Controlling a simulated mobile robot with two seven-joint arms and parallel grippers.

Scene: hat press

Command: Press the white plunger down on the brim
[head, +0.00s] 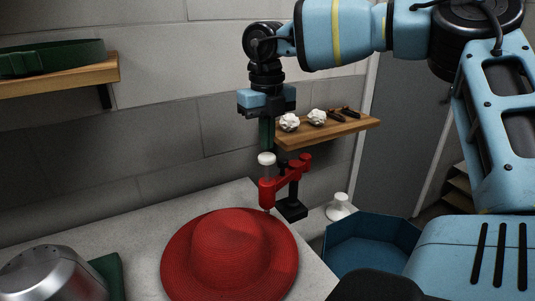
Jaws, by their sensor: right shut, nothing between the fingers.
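A red hat (231,252) with a round crown and wide brim lies on the pale worktop. A red press (298,168) on a black base stands at its back right edge. The press's white plunger (266,160) tops a red holder whose lower end is at the back of the brim; whether it touches the brim is hard to tell. My right gripper (267,146) points straight down, shut and empty, just above the plunger's white top. I cannot tell whether the fingertips touch it. My left gripper is not in view.
A wooden shelf (335,134) with crumpled white balls and dark items is behind my right gripper. A blue bin (368,243) and a small white object (338,207) are to the right. A silver rounded object (50,277) sits front left. Another shelf (62,79) holds a green ring-shaped item (55,57).

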